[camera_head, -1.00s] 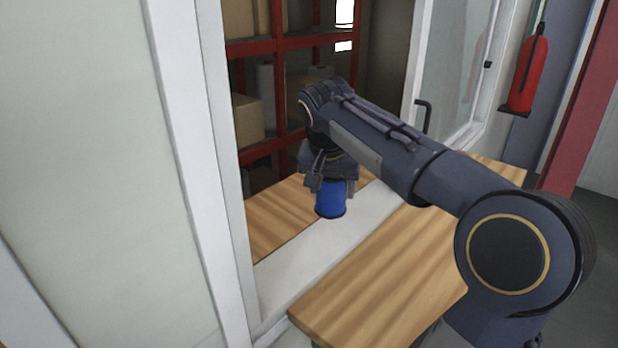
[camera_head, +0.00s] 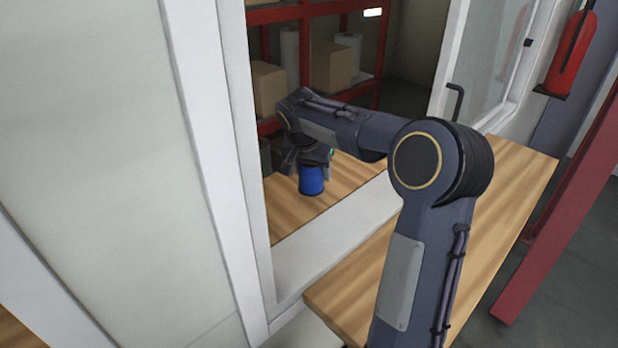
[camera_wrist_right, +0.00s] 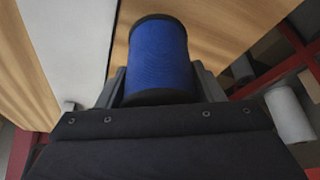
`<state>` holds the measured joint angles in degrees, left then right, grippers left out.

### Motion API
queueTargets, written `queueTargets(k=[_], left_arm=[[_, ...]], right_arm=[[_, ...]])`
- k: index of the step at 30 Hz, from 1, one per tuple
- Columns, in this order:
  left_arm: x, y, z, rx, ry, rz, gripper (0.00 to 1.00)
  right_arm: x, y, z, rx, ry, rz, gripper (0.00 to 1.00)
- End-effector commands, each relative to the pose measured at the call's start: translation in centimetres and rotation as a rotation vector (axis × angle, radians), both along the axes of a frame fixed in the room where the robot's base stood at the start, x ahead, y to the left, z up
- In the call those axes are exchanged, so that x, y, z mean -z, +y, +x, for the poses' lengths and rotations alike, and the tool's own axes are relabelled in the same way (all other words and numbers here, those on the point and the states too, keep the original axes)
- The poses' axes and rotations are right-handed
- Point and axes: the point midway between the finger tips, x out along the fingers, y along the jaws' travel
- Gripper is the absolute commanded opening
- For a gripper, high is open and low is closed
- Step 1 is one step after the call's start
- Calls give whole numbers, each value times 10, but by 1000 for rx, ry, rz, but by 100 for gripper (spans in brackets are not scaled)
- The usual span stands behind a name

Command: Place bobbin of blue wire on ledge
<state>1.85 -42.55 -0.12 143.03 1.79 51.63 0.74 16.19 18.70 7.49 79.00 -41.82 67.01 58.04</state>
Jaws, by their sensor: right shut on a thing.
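The bobbin of blue wire (camera_head: 311,181) is a blue cylinder with dark ends. My right gripper (camera_head: 309,166) is shut on it from above, inside the window opening. In the right wrist view the bobbin (camera_wrist_right: 158,58) sits between the two fingers (camera_wrist_right: 158,88). The wooden ledge (camera_head: 345,183) lies below and behind the bobbin on the far side of the white sill. I cannot tell whether the bobbin touches the ledge. My left gripper is not in view.
A white sill (camera_head: 340,243) separates the far ledge from a near wooden counter (camera_head: 495,215). A white frame (camera_head: 215,150) stands on the left. Red shelves with boxes (camera_head: 330,66) stand behind. A fire extinguisher (camera_head: 572,55) hangs at the right.

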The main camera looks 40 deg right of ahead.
Motion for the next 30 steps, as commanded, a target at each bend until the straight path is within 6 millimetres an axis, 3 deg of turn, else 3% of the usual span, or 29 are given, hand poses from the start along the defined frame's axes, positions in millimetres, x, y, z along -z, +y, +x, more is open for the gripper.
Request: queueTargets(k=[4, 10, 20, 21, 26, 30], left_arm=[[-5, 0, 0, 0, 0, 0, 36], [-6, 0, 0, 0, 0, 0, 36], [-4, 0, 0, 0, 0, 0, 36], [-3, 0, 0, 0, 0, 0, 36], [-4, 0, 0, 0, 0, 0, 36], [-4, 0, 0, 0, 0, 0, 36]], right_arm=[[11, 1, 10, -2, 1, 0, 28], [38, 1, 9, 0, 0, 0, 28], [42, 1, 10, -1, -3, 0, 28], [43, 1, 10, -1, -2, 0, 62], [42, 1, 9, 0, -1, 0, 83], [42, 1, 9, 0, -1, 0, 83]])
